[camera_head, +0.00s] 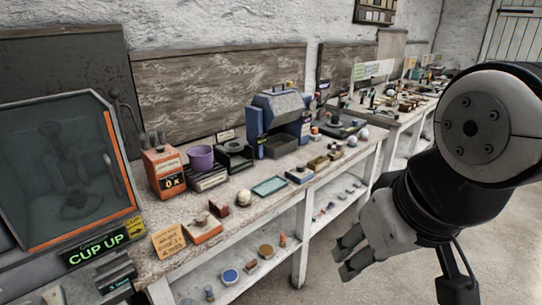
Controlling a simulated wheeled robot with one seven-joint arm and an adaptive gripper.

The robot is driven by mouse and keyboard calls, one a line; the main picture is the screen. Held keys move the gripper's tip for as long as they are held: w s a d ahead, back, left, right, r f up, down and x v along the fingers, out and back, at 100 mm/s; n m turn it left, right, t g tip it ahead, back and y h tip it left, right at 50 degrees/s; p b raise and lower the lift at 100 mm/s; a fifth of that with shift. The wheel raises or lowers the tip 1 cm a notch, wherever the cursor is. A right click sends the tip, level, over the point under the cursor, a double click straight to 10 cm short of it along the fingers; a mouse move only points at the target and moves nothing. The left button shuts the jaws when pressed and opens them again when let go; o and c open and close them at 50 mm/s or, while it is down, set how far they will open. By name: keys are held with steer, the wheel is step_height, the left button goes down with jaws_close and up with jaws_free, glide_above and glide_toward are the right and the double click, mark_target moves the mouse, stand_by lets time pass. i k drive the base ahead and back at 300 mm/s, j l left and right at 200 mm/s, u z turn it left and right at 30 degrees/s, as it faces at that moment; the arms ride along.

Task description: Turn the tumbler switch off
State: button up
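My gripper (350,258) hangs at the right of the view, in front of the bench and over its lower shelf side, apart from everything on the bench. Its grey fingers point down and left; I cannot tell how far they are apart. No switch can be picked out with certainty. A glass-fronted cabinet (65,165) with an orange edge stands at the left, with a lit "CUP UP" sign (95,246) below it. An orange box (163,172) with a small display stands beside the cabinet. A blue machine (281,118) stands farther back on the bench.
The bench (232,228) holds a purple cup (201,158), a pale sphere (243,198), a teal tray (269,186) and an orange block (202,231). A lower shelf (236,265) holds small items. A second bench runs behind. The floor (330,287) at lower right looks clear.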

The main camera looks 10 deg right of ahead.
mark_target(300, 168)
steer(key=z, duration=0.25)
steer(key=i+l, duration=0.1)
steer(key=i, duration=0.55)
steer(key=i+l, duration=0.15)
steer(key=i, duration=0.45)
steer(key=j+u, duration=0.05)
